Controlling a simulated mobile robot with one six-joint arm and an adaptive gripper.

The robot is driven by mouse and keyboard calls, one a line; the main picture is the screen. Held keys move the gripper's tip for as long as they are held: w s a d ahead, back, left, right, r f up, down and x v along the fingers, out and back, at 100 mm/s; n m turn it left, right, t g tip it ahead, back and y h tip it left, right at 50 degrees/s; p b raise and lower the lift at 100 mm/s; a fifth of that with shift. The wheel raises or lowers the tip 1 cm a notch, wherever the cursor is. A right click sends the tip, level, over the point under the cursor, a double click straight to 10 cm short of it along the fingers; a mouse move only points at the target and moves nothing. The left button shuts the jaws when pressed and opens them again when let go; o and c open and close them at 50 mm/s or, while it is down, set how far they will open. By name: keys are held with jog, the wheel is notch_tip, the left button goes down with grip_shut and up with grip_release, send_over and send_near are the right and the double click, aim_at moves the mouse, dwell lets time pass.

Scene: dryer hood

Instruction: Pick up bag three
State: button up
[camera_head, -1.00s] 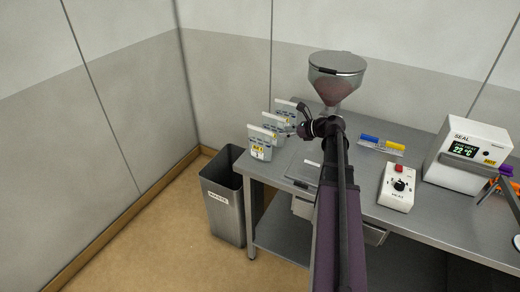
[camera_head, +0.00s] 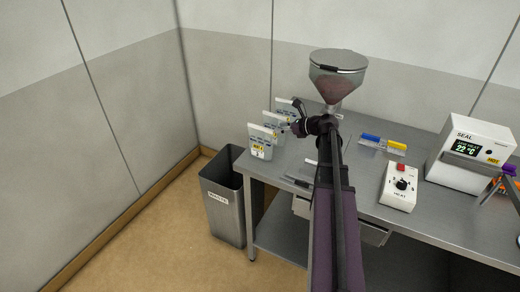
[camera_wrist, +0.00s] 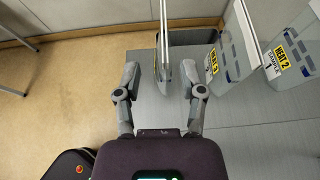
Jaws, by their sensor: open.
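Three pale pouch bags stand in a row at the left end of the steel table: a front bag (camera_head: 262,139), a middle bag (camera_head: 274,123) and a back bag (camera_head: 285,107). In the wrist view the front bag (camera_wrist: 164,70) is seen edge-on. The middle bag (camera_wrist: 231,58) has a yellow label that seems to read HEAT 3. The back bag's (camera_wrist: 300,60) label reads HEAT 2. The front bag's number is too small to be sure of. My gripper (camera_wrist: 160,77) is open, with its fingers left and right of the front bag in the picture, apart from it.
A grey waste bin (camera_head: 224,205) stands on the floor left of the table (camera_head: 420,225). A hopper (camera_head: 337,75) rises behind my arm. Blue and yellow items (camera_head: 384,142), a heat control box (camera_head: 399,190) and a sealer (camera_head: 468,150) stand to the right.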

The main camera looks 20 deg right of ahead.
aim_at(264, 129)
jog(key=shift+b+x, duration=0.6)
jog(key=shift+x, duration=1.45)
jog(key=shift+d+b+x, duration=0.25)
jog(key=shift+b+x, duration=0.8)
jog(key=shift+x, duration=1.3)
jog(key=shift+w+a+f, duration=0.2)
jog(key=shift+w, duration=0.15)
grip_shut()
